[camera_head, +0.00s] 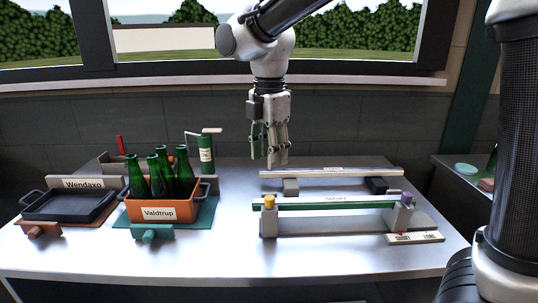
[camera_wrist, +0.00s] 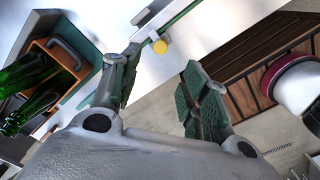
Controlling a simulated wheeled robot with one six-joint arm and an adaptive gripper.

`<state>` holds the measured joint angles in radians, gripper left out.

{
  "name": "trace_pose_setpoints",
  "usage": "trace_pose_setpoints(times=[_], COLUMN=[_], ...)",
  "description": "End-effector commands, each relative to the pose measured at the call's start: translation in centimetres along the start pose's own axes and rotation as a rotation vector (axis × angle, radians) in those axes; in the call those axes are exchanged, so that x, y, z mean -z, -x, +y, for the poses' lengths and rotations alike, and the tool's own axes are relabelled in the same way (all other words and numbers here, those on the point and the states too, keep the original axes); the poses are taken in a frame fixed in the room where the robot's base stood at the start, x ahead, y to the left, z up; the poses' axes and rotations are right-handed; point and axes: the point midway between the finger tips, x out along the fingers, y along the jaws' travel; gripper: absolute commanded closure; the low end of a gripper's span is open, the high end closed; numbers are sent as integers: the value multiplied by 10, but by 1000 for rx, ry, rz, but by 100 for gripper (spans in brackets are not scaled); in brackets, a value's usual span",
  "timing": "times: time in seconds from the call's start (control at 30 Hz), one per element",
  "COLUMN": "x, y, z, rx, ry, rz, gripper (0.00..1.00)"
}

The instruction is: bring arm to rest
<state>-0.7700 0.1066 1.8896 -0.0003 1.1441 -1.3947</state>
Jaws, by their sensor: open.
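My gripper (camera_head: 269,160) hangs from my arm above the back middle of the metal table, pointing down. In the wrist view my gripper (camera_wrist: 158,95) has its two green-padded fingers apart with nothing between them. In the head view it is to the right of the orange crate and behind the rail stand. It looks clear of the bottles and the rails, though its exact height over the table is hard to tell.
An orange crate labelled Valdtrup (camera_head: 160,214) holds several green bottles (camera_head: 160,176). Left of it is a dark tray labelled Wendaxo (camera_head: 70,205). A green cylinder (camera_head: 205,154) stands behind. A rail stand (camera_head: 335,203) with yellow and purple knobs occupies the right front.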

Motion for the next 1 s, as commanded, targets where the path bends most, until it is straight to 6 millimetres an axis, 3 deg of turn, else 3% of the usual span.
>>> trace_pose_setpoints(times=[0.13,0.27,0.37,0.47,0.67,0.8,0.9,1.0], x=[0,0,-3,-17,-82,-126,-148,-161], y=[0,-5,-21,-23,-14,-10,-9,-8], z=[0,0,-15,-42,-122,-193,-246,-287], rx=[-2,-7,16,10,-52,-126,-199,-276], ry=[-64,-265,-475,-718,-1295,-1675,-1882,-1997], rz=[0,2,-6,-5,40,100,147,179], gripper=[55,55,55,55,55,55,55,55])
